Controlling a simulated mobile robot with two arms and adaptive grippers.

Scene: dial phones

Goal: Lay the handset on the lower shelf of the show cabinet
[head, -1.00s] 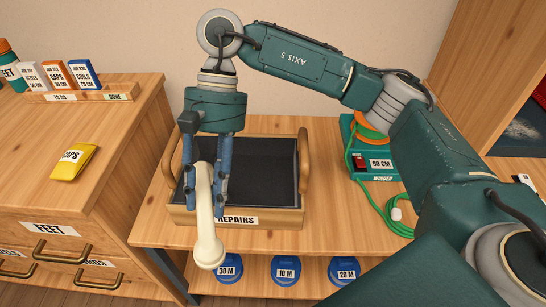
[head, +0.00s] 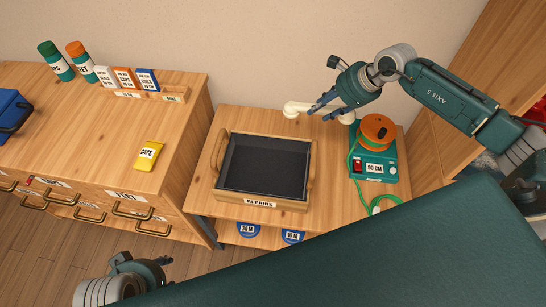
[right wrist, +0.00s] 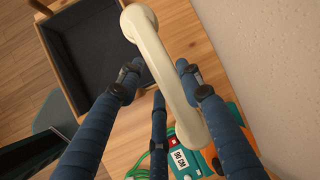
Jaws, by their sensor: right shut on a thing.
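The cream handset (head: 296,109) is in my right gripper (head: 322,107), held at its middle above the back of the workbench near the wall. In the right wrist view the handset (right wrist: 158,55) runs slantwise between the blue fingers, both thick ends sticking out.
The tray marked REPAIRS (head: 262,203) stands empty on the bench. Right of it is the green cable winder (head: 376,170) with an orange reel (head: 376,130) and green cord.

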